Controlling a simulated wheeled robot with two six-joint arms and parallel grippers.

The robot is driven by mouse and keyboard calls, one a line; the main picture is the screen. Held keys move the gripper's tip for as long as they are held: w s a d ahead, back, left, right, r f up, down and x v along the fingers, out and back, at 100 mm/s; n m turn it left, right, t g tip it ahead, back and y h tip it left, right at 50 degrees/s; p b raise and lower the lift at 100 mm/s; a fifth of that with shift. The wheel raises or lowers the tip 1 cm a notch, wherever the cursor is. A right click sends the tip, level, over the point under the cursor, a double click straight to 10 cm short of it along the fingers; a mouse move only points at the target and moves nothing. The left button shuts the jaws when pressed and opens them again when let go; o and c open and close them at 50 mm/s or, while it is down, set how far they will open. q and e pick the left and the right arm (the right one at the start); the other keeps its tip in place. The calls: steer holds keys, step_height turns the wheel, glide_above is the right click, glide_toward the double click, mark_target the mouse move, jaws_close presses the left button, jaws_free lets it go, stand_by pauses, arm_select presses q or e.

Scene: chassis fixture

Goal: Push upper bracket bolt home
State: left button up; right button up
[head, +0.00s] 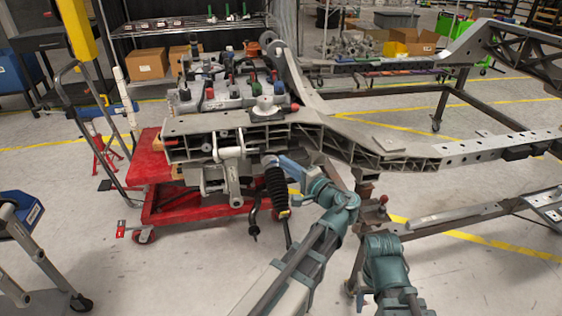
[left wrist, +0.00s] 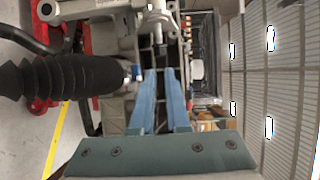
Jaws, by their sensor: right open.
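The silver bracket (head: 228,160) hangs on the near face of the grey chassis rail (head: 345,143). A silver bracket part also shows at the top of the left wrist view (left wrist: 110,20). I cannot single out the upper bracket bolt with certainty. My left gripper (head: 272,161) is at the chassis beside the top of the black bellows strut (head: 276,185). In the left wrist view its two blue fingers (left wrist: 160,72) point at the chassis, with a narrow gap between them. I cannot tell whether the tips touch anything.
A red lift cart (head: 160,200) stands under the engine (head: 230,92). The black bellows (left wrist: 75,77) is close beside my left fingers.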

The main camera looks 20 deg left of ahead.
arm_select(q)
steer(key=w+d+n+g+y, duration=0.1)
steer(key=w+d+g, duration=0.1)
steer(key=w+d, duration=0.1)
steer(key=w+d+n+g+y, duration=0.1)
steer(key=w+d+n+g, duration=0.1)
steer(key=w+d+g, duration=0.1)
steer(key=shift+w+d+f, duration=0.1)
steer(key=shift+w+d, duration=0.1)
steer(key=shift+d, duration=0.4)
jaws_close()
steer(key=shift+n+g, duration=0.4)
steer(key=a, duration=1.1)
steer(key=shift+s+a, duration=0.2)
steer(key=shift+a, duration=0.2)
steer(key=shift+s+a, duration=0.25)
steer(key=shift+a, duration=0.25)
steer(key=a, duration=0.1)
steer(key=s+a, duration=0.2)
steer(key=shift+s+a, duration=0.25)
steer(key=shift+a, duration=0.1)
